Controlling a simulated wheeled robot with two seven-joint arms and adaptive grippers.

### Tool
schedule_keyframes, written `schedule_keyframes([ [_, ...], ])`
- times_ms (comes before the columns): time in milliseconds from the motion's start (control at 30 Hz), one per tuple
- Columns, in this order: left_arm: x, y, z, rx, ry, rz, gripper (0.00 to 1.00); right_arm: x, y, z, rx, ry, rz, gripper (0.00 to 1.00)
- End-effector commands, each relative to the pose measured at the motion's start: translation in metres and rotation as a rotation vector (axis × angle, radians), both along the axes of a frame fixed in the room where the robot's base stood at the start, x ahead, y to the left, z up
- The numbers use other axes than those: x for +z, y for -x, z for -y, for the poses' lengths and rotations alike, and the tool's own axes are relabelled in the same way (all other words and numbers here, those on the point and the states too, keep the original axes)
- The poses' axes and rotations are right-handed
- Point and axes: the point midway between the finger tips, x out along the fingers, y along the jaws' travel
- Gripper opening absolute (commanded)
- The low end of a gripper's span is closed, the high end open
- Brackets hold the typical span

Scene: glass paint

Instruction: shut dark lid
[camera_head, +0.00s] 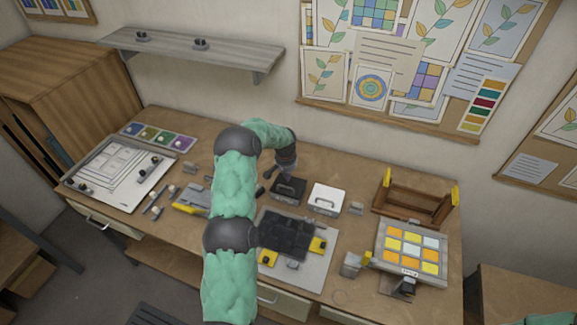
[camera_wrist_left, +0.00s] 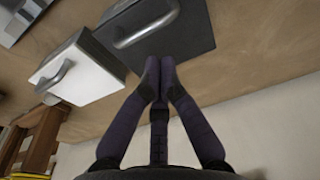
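A small dark box (camera_head: 289,189) stands on the bench right of the middle, with a metal handle on its dark lid. The dark lid (camera_wrist_left: 195,28) and its handle also show large at the top of the left wrist view. I cannot tell whether the lid lies fully down. My left gripper (camera_head: 286,170) is just behind the dark box in the head view. In the left wrist view its fingers (camera_wrist_left: 159,80) meet at the tips, over the edge of the dark lid, with nothing seen between them. I cannot tell if they touch it. My right gripper is not in view.
A white box (camera_head: 327,199) with a handle stands close to the right of the dark box. In front lies a dark panel (camera_head: 288,236) with yellow clamps. A wooden rack (camera_head: 413,206) and a coloured tile panel (camera_head: 412,252) stand to the right. A wall shelf (camera_head: 195,48) hangs behind.

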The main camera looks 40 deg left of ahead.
Motion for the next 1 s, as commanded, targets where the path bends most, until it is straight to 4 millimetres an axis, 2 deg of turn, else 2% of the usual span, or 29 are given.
schedule_keyframes([
  [200, -0.010, 0.008, 0.003, 0.000, 0.000, 0.001, 0.00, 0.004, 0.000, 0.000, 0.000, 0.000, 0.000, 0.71],
  [567, -0.012, 0.009, 0.003, 0.000, 0.000, 0.001, 0.00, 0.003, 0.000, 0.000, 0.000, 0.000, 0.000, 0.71],
  [1000, -0.029, 0.020, 0.006, 0.000, 0.002, -0.002, 0.00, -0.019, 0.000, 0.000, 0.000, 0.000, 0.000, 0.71],
])
